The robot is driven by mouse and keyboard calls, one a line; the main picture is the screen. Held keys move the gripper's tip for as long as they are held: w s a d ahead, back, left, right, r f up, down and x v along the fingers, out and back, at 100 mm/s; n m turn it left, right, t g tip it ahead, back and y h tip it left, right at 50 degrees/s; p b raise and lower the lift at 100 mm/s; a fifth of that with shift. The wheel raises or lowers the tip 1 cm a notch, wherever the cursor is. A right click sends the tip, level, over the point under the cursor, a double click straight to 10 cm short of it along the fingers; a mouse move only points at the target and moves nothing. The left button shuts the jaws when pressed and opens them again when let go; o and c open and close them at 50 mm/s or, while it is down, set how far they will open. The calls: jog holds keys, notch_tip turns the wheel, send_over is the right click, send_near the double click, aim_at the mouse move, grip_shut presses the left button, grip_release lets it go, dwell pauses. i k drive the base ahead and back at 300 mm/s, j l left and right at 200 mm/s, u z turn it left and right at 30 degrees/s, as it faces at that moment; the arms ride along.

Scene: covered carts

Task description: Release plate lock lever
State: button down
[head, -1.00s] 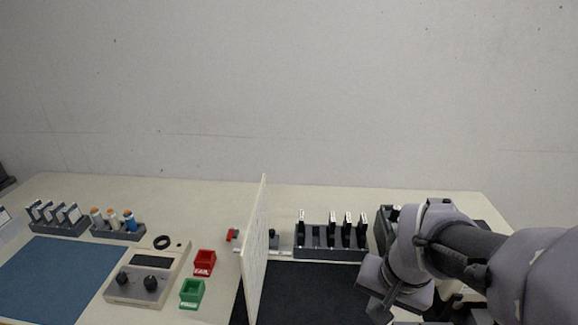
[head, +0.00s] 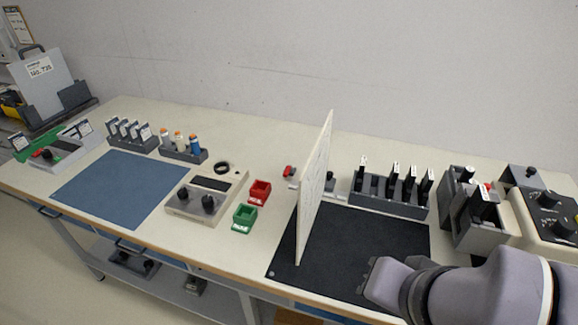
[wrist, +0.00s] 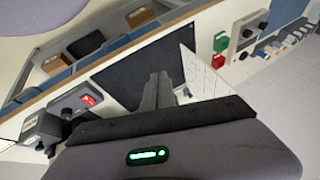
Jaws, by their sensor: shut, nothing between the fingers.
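A thin white plate (head: 314,190) stands upright on edge at the left part of the black mat (head: 360,250). A small red-handled part (head: 290,172) sits just behind and left of the plate; it may be the lock lever, but it is too small to be sure. My gripper (head: 368,278) is shut and empty over the front of the black mat, right of the plate and apart from it. In the wrist view, my gripper (wrist: 158,88) shows closed fingers against the mat, with the plate (wrist: 203,72) beyond to the right.
A dark rack (head: 388,196) with several black tools stands behind the mat, and grey device boxes (head: 472,212) stand to its right. The blue mat (head: 118,188) is clear.

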aim_at(288, 168)
jog(key=i+j+u, duration=0.15)
jog(key=i+j, duration=0.2)
jog(key=j, duration=0.2)
jog(key=i+j+u, duration=0.15)
jog(key=i+j, duration=0.2)
jog(key=j, duration=0.15)
